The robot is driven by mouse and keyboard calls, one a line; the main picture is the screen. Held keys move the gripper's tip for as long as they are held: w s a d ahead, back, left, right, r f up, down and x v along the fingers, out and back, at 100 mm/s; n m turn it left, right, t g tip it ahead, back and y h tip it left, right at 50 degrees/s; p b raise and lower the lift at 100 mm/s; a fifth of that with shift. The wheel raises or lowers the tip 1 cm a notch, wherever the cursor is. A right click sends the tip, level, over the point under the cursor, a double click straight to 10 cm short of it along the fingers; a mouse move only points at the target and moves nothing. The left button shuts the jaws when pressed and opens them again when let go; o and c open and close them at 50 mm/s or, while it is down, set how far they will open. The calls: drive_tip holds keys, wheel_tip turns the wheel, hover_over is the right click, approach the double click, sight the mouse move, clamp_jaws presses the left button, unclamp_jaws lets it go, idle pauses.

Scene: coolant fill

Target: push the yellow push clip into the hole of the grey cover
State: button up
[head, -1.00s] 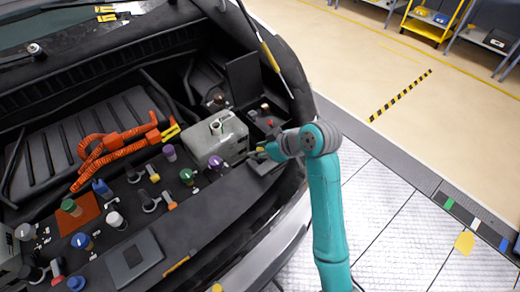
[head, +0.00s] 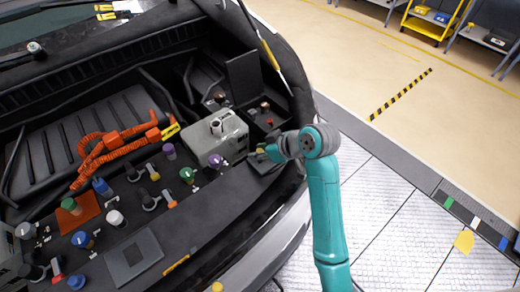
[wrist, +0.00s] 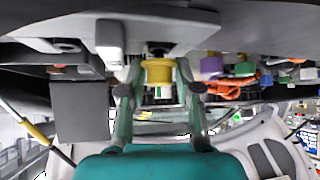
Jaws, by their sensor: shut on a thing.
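My gripper (wrist: 157,82) is shut on the yellow push clip (wrist: 157,73), which sits between its two fingertips in the wrist view. The dark stem of the clip points to the grey cover (wrist: 70,28), whose face spans the top of that view. Whether the stem is in the hole or just at it, I cannot tell; the hole is hidden. In the head view my gripper (head: 264,152) is low over the grey cover (head: 259,167), at the front right of the engine bay. The clip is too small and too covered to make out clearly there.
A grey tank (head: 220,138) stands left of my gripper, with a purple cap (head: 216,160) at its front. An open dark box with a raised lid (head: 245,77) is just behind. Orange cables (head: 100,150) lie farther left.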

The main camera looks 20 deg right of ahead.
drive_tip(key=shift+f, duration=0.45)
drive_tip(key=shift+r, duration=0.15)
drive_tip(key=shift+r, duration=0.55)
idle(0.6)
drive_tip(key=shift+f, duration=0.65)
idle(0.6)
drive_tip(key=o, duration=0.8)
drive_tip(key=shift+f, duration=0.1)
drive_tip(key=shift+d, duration=0.1)
drive_tip(key=v, duration=1.2)
drive_tip(key=shift+a, duration=0.2)
